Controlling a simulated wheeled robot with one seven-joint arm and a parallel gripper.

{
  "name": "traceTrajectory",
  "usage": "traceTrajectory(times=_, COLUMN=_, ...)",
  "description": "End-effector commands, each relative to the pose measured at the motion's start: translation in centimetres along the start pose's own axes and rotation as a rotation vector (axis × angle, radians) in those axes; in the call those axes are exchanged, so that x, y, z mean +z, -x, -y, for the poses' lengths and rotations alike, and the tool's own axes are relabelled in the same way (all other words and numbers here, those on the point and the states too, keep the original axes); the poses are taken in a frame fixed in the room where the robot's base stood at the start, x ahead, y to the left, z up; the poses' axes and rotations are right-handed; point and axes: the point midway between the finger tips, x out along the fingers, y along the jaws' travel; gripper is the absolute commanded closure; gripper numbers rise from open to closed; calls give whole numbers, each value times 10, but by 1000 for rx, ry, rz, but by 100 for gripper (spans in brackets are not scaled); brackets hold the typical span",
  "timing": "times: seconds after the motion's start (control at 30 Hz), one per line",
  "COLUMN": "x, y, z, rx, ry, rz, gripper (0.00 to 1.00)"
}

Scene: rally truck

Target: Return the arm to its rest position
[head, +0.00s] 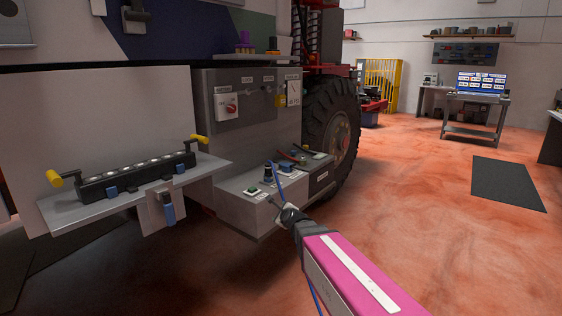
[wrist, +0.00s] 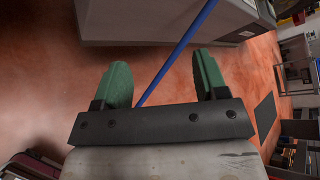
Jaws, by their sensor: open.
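My arm (head: 352,275), pink with a white stripe, reaches in from the bottom right of the head view. My gripper (head: 283,208) is at its end, in front of the lower grey box on the truck's side. In the wrist view my gripper (wrist: 162,80) has two green fingers spread wide apart, with nothing clasped. A thin blue cable (wrist: 180,48) crosses the gap in the picture; I cannot tell whether it touches the fingers. The cable also shows beside the gripper in the head view (head: 279,182).
The grey box (head: 238,192) with a green button is close to the gripper. A shelf (head: 82,212) with a black bar and yellow-ended handles is at left. A big tyre (head: 325,125) stands behind. Open red floor (head: 420,190) lies right, with a dark mat (head: 507,183) and workbench (head: 470,133).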

Motion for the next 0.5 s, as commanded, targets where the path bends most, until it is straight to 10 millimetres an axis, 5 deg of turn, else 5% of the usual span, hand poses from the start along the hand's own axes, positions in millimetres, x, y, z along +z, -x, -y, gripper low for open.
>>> traceTrajectory(times=0.27, x=-84, y=43, z=-45, rx=391, ry=705, rz=-78, gripper=34)
traceTrajectory(times=0.5, x=-157, y=102, z=-76, rx=802, ry=1236, rz=10, gripper=34)
